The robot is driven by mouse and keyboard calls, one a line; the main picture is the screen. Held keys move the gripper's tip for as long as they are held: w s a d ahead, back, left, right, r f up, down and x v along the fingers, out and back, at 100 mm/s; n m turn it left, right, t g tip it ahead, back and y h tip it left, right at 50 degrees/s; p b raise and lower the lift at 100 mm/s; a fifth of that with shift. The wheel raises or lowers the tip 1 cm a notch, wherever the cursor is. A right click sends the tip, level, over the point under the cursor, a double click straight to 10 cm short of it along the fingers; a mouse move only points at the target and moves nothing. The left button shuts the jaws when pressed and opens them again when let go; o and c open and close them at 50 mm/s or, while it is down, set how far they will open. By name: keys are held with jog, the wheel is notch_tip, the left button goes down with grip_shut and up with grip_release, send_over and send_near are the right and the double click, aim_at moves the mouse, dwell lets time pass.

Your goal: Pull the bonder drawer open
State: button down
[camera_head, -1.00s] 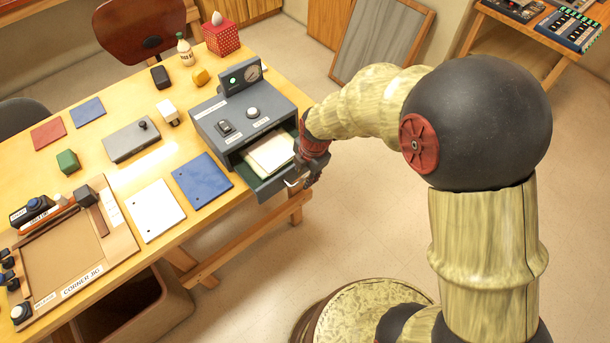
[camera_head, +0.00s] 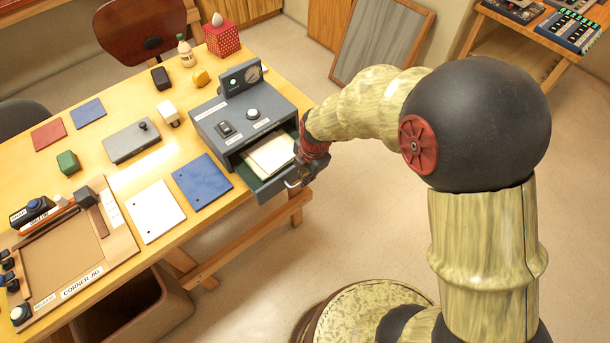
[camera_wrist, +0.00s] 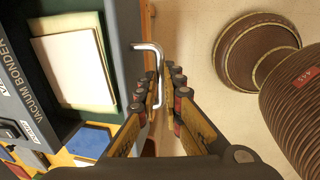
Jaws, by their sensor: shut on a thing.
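The grey vacuum bonder (camera_head: 246,112) stands on the table's right end. Its green drawer (camera_head: 272,186) sticks out at the front and holds pale sheets (camera_head: 270,154). The drawer also shows in the wrist view (camera_wrist: 118,50), with cream and white sheets (camera_wrist: 75,62) inside. My gripper (camera_head: 297,181) is at the drawer's front. In the wrist view a bent metal handle (camera_wrist: 158,62) lies between the fingers of my gripper (camera_wrist: 165,85), which are closed around it. The exact contact at the fingertips is partly hidden.
A blue sheet (camera_head: 202,182) and a white sheet (camera_head: 154,210) lie left of the drawer. A wooden corner jig (camera_head: 68,250) is at the table's near left.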

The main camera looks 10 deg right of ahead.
dwell(0.5)
jog(key=shift+s+d, duration=0.7)
jog(key=shift+s, duration=0.35)
jog(key=c, duration=1.9)
grip_release()
jog(key=r, duration=0.4)
jog(key=s+r, duration=0.1)
jog(key=r, duration=0.3)
jog(key=d+r, duration=0.1)
jog(key=r, duration=0.2)
jog(key=shift+s+d+r, duration=0.1)
jog(key=shift+s+r, duration=0.3)
